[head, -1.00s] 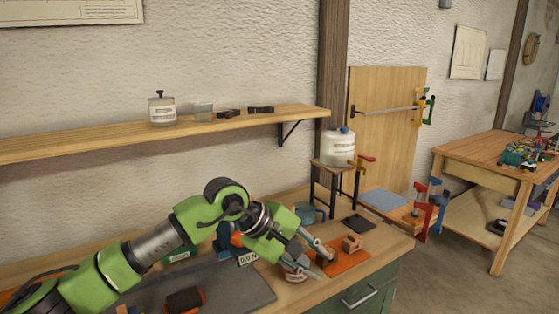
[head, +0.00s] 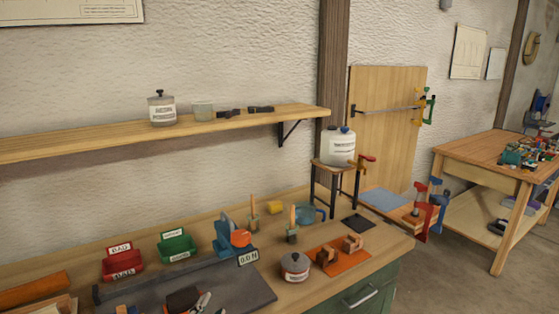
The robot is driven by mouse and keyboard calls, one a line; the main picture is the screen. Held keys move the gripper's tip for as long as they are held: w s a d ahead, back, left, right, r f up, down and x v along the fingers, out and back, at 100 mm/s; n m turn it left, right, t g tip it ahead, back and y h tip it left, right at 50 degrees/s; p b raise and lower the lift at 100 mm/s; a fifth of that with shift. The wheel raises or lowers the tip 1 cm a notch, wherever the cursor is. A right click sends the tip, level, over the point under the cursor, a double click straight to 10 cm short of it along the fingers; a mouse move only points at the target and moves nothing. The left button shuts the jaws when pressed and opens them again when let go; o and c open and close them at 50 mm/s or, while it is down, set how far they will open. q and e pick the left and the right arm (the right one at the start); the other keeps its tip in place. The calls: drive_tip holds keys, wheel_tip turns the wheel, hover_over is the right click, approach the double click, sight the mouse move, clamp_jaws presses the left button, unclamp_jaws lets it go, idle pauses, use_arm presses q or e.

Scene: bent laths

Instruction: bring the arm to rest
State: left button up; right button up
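The green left arm no longer spans the bench in the head view. Only a small grey metal tip, apparently of my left gripper (head: 202,302), shows at the bottom edge beside a dark block (head: 182,300) on the dark grey plate (head: 235,283). Most of that gripper is cut off by the frame, so its opening cannot be told. My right gripper is not in view. A lidded jar (head: 295,267) stands upright on the bench beside an orange mat (head: 345,262), which carries small brown wooden blocks.
A red bin (head: 122,264), a green bin (head: 177,246) and a blue device (head: 225,237) with a 0.0 N display (head: 248,257) stand along the back. A small stool (head: 336,172) carries a white container (head: 338,148). A shelf (head: 230,122) runs above the bench.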

use_arm(q)
drive_tip(key=s+a+f+n+g, duration=0.2)
drive_tip(key=s+f+n+g, duration=0.1)
drive_tip(key=s+f, duration=0.35)
drive_tip(key=s+a+f+n+g, duration=0.2)
drive_tip(key=s+a+f+g, duration=0.1)
drive_tip(key=s+f, duration=0.35)
drive_tip(key=s+f+n+g, duration=0.2)
drive_tip(key=s+f+g, duration=0.1)
drive_tip(key=s, duration=0.5)
drive_tip(key=s+f+n+g, duration=0.2)
drive_tip(key=s+f+g, duration=0.1)
drive_tip(key=s, duration=0.4)
wheel_tip(320, 180, down, 27)
drive_tip(key=s+g, duration=0.1)
drive_tip(key=s, duration=0.1)
drive_tip(key=s+a+f, duration=0.1)
drive_tip(key=s+f, duration=0.6)
drive_tip(key=s, duration=0.1)
drive_tip(key=s+a+f+g, duration=0.1)
drive_tip(key=s+a+f, duration=0.1)
drive_tip(key=s+f, duration=0.6)
drive_tip(key=shift+s+a+f+m, duration=0.25)
drive_tip(key=shift+s+f+m, duration=0.05)
drive_tip(key=shift+s, duration=0.25)
